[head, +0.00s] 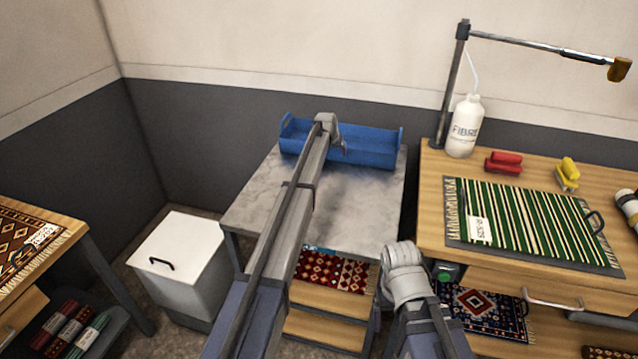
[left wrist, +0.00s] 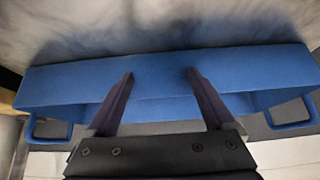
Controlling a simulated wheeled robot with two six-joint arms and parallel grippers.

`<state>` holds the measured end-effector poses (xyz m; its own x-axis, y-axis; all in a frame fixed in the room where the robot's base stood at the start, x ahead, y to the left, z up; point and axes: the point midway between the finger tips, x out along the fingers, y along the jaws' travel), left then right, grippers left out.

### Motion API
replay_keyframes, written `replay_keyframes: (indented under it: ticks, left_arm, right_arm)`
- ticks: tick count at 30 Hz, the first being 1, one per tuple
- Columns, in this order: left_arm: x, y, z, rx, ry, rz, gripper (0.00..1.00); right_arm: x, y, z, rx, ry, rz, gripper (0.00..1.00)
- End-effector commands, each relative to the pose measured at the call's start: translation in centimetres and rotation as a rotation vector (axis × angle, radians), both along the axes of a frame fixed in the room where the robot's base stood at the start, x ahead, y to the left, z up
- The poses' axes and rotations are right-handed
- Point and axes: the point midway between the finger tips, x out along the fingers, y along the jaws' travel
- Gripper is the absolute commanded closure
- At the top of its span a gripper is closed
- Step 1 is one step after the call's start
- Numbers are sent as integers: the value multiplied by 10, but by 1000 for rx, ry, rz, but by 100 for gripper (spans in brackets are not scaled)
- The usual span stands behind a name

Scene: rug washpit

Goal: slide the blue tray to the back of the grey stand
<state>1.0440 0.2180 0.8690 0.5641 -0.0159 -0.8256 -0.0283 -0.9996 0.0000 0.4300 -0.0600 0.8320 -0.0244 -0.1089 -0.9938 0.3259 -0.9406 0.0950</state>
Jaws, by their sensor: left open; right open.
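The blue tray (head: 372,146) lies along the back edge of the grey stand (head: 355,205), close to the wall, with the bare grey top in front of it. In the left wrist view the tray (left wrist: 85,85) spans the picture, with a loop handle at each end. My left gripper (head: 344,150) is over the tray's middle. Its two fingers (left wrist: 161,73) are apart with nothing held between them, and the fingertips overlap the tray's front wall. I cannot tell if they touch it. My left arm hides part of the tray and stand. My right arm is low at the stand's right, its fingers unseen.
A wooden bench (head: 434,190) stands at the right with a striped rug (head: 530,225), a white bottle (head: 465,127) and a pole with a swing arm. A white lidded bin (head: 183,262) stands left of the stand. Folded rugs (head: 333,272) lie on a shelf below.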

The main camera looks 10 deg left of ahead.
Motion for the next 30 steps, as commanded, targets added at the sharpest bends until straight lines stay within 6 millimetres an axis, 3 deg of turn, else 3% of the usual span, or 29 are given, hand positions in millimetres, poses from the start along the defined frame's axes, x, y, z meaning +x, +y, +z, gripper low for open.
replay_keyframes:
  ticks: [11, 30]
  left_arm:
    - [-6, 0, 6, -1, 0, 1, 12]
    - [-53, 1, 45, 0, 0, 1, 12]
  right_arm:
    - [0, 0, 6, 0, 0, 0, 14]
    - [0, 0, 45, 0, 0, 0, 14]
